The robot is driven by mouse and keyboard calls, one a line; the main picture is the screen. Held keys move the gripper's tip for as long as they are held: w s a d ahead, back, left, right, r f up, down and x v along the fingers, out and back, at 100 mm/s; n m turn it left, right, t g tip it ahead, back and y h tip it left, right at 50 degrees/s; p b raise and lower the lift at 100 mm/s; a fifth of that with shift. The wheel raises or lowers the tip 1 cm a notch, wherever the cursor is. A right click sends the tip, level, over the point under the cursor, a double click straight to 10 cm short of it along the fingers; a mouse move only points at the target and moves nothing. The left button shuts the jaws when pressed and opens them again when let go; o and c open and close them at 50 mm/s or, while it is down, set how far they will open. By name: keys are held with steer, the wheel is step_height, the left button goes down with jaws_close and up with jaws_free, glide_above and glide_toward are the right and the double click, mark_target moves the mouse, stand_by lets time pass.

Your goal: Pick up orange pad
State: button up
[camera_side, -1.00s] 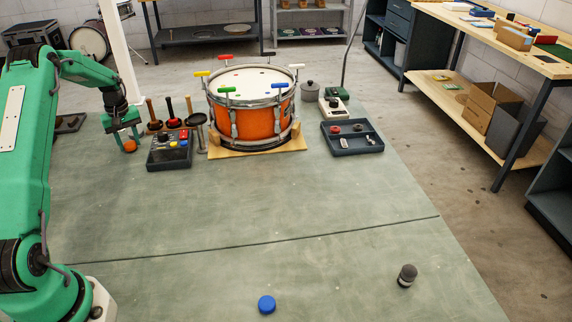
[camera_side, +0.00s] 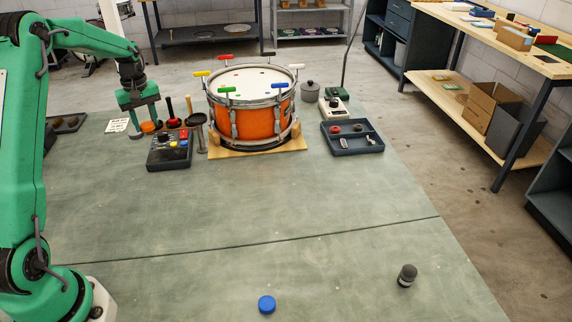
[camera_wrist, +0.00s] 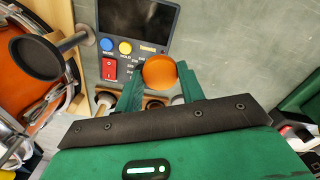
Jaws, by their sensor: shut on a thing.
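The orange pad (camera_side: 148,127) is a small round orange piece. In the wrist view the orange pad (camera_wrist: 160,71) sits between the fingertips of my gripper (camera_wrist: 158,84). My gripper (camera_side: 146,124) is shut on it at the left of the bench in the side view, close to the mallet stand and the control box. The pad appears held above the bench surface, with part of it covered by the fingers.
A dark control box (camera_side: 169,152) with coloured buttons and a row of handled tools (camera_side: 173,122) stand just right of my gripper. The orange drum (camera_side: 252,118) is further right. A blue cap (camera_side: 266,304) and a grey knob (camera_side: 407,275) lie in front. The middle bench is clear.

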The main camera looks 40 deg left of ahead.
steer(key=shift+w+d+r, duration=0.15)
steer(key=shift+d+r, duration=0.15)
steer(key=shift+d, duration=0.15)
steer(key=shift+r, duration=0.1)
